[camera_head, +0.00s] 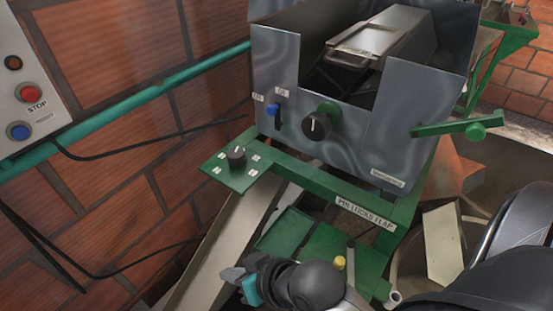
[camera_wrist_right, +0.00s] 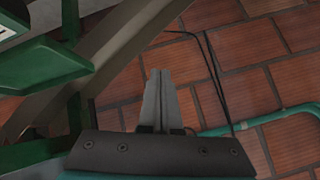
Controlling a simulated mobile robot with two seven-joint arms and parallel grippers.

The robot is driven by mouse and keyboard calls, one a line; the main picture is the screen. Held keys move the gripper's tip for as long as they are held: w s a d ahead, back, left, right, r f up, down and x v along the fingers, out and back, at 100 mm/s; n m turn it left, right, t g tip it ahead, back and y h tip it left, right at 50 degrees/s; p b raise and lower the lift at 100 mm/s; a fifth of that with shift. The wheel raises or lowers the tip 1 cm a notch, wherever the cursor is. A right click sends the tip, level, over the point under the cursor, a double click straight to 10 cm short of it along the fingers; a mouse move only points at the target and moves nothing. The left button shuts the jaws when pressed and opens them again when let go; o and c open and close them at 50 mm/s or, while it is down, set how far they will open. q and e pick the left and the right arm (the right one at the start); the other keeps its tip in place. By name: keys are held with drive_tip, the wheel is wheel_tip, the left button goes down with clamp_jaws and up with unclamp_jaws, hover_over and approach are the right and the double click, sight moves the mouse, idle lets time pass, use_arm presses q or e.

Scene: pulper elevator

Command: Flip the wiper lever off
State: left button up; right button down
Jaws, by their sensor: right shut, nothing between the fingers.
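A small blue-tipped lever (camera_head: 272,109) sits in a dark slot on the front of a grey metal housing (camera_head: 400,130), with small white labels beside and above it. A green lever arm (camera_head: 457,128) sticks out at the housing's right side. No readable label tells me which one is the wiper lever. My right gripper (camera_head: 233,273) is low in the head view, well below the housing and touching neither lever. In the right wrist view its fingers (camera_wrist_right: 158,80) are together and empty, with brick behind them. My left gripper is not in view.
A black knob (camera_head: 317,126) is on the housing, and another (camera_head: 236,156) on a green plate. A green frame (camera_head: 365,213) labelled "PIN LOCKS FLAP" runs below. A panel (camera_head: 30,90) with a red stop button, a teal pipe (camera_head: 150,92) and cables line the brick wall.

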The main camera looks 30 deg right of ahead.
drive_tip(key=w+r+m+t, duration=0.4)
drive_tip(key=r+m+t, duration=0.2)
drive_tip(key=r, duration=0.1)
drive_tip(key=w+r+m+t, duration=0.4)
drive_tip(key=r+m+t, duration=0.1)
drive_tip(key=r, duration=0.2)
drive_tip(key=s+d+f+m+g+h, duration=0.2)
drive_tip(key=s+d+m+h, duration=0.2)
drive_tip(key=d+m+h, duration=1)
drive_tip(key=m+h, duration=0.3)
drive_tip(key=m, duration=0.2)
drive_tip(key=shift+m+g, duration=0.3)
drive_tip(key=shift+m, duration=0.1)
drive_tip(key=shift+f, duration=0.1)
drive_tip(key=p, duration=0.4)
approach(279, 109)
drive_tip(key=w+d, duration=0.2)
drive_tip(key=d, duration=0.1)
drive_tip(key=shift+w+a+r, duration=0.15)
drive_tip(key=shift+w+r, duration=0.4)
drive_tip(key=shift+w, duration=0.2)
